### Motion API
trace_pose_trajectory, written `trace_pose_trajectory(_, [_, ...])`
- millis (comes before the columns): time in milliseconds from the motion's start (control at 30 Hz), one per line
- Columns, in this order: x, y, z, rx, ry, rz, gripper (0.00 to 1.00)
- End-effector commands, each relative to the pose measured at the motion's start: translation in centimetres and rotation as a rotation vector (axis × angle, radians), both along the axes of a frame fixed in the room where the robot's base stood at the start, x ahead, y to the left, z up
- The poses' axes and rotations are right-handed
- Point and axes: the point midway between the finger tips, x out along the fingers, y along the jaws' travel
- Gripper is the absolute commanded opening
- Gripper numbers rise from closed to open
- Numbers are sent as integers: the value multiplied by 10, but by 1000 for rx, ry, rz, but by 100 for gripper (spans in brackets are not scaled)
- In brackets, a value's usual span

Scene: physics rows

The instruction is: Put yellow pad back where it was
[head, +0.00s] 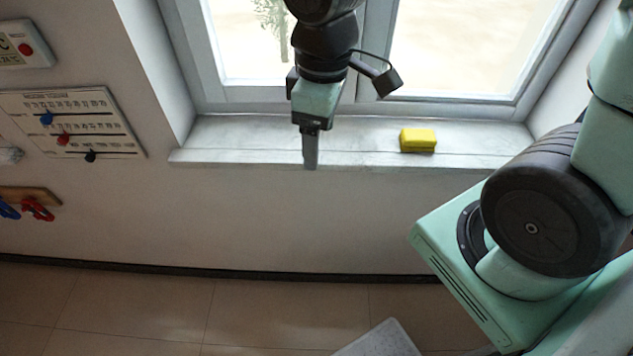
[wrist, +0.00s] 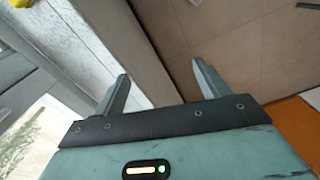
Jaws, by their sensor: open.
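The yellow pad (head: 418,140) rests on the white window sill (head: 235,143), right of the sill's middle in the head view. A small part of something yellow, likely the pad, shows at the top edge of the wrist view (wrist: 310,4). My gripper (head: 310,160) hangs pointing down at the front edge of the sill, to the left of the pad and clearly apart from it. In the wrist view its two fingers (wrist: 162,88) are spread with nothing between them.
The window frame (head: 370,60) rises behind the sill. A panel with sliders (head: 72,122) and a wooden rack with red and blue clips (head: 30,197) hang on the left wall. A grey slab (head: 380,342) lies on the floor. The sill beside the pad is clear.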

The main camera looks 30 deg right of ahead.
Motion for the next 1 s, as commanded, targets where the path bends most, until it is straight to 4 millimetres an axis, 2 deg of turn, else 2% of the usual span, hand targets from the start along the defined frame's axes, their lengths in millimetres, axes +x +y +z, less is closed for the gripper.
trace_pose_trajectory(33, [-21, 19, 5, 5, -4, -1, 74])
trace_pose_trajectory(100, [-46, 37, 10, 12, 0, -29, 74])
trace_pose_trajectory(200, [-75, 53, 14, 20, 7, -63, 74])
trace_pose_trajectory(300, [-92, 60, 17, 26, 11, -85, 74])
trace_pose_trajectory(433, [-100, 63, 17, 28, 15, -99, 74])
trace_pose_trajectory(767, [-100, 63, 17, 27, 15, -100, 74])
trace_pose_trajectory(1000, [-100, 63, -33, 26, 15, -98, 74])
